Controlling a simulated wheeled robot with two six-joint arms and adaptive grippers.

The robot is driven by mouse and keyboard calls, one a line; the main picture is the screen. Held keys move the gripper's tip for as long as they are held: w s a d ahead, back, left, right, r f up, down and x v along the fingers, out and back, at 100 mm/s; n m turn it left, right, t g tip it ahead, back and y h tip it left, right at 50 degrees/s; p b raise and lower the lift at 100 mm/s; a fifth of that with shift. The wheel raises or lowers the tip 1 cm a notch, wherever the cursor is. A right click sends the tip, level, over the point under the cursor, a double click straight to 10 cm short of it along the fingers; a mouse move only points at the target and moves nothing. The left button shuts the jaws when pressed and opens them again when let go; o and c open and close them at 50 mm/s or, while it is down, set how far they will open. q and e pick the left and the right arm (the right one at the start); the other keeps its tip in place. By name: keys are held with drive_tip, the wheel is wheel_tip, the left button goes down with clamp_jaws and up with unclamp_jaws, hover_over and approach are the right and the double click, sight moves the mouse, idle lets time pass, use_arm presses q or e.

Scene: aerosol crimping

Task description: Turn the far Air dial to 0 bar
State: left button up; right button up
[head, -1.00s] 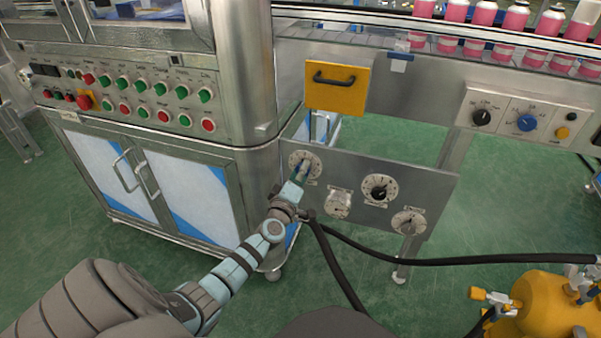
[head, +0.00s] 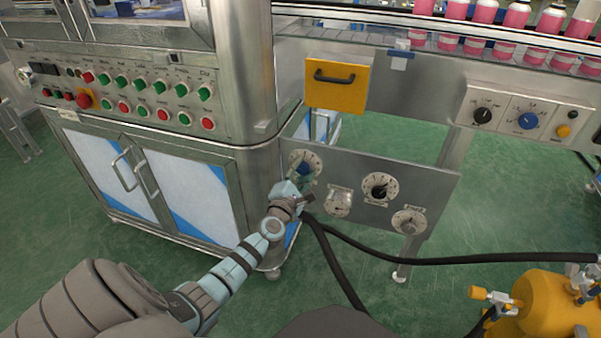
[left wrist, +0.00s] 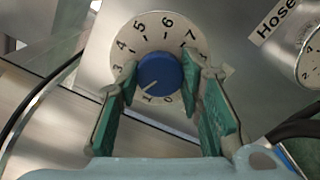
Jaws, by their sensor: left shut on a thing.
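A blue dial (head: 304,169) with a round white scale sits at the left end of the low metal panel. My left gripper (head: 297,183) is at it, its arm coming up from the lower left. In the left wrist view the blue knob (left wrist: 160,76) sits between the two green fingers (left wrist: 164,106), which are shut on its sides. Its white pointer line points to the lower left, near the 1. The 0 shows just right of the 1; the left finger hides the 2. I cannot read the dial's name. My right gripper is not in view.
To the right on the panel (head: 433,182) are a gauge (head: 338,204), a black dial (head: 380,187) and another gauge (head: 409,222). Black hoses (head: 440,262) run below to a yellow tank (head: 545,305). A steel cabinet (head: 190,190) stands close on the left.

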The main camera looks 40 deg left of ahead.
use_arm(q)
drive_tip(key=n, duration=0.3)
drive_tip(key=shift+f+n, duration=0.1)
drive_tip(key=shift+n, duration=0.3)
drive_tip(key=n, duration=0.2)
drive_tip(key=shift+n+b, duration=0.3)
drive_tip(key=shift+b, duration=0.1)
drive_tip(key=n, duration=0.3)
drive_tip(key=shift+n+b, duration=0.3)
drive_tip(key=shift+n, duration=1.6)
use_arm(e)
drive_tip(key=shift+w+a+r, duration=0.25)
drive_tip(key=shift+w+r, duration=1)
use_arm(q)
drive_tip(key=o, duration=1.2)
drive_tip(key=shift+c, duration=0.2)
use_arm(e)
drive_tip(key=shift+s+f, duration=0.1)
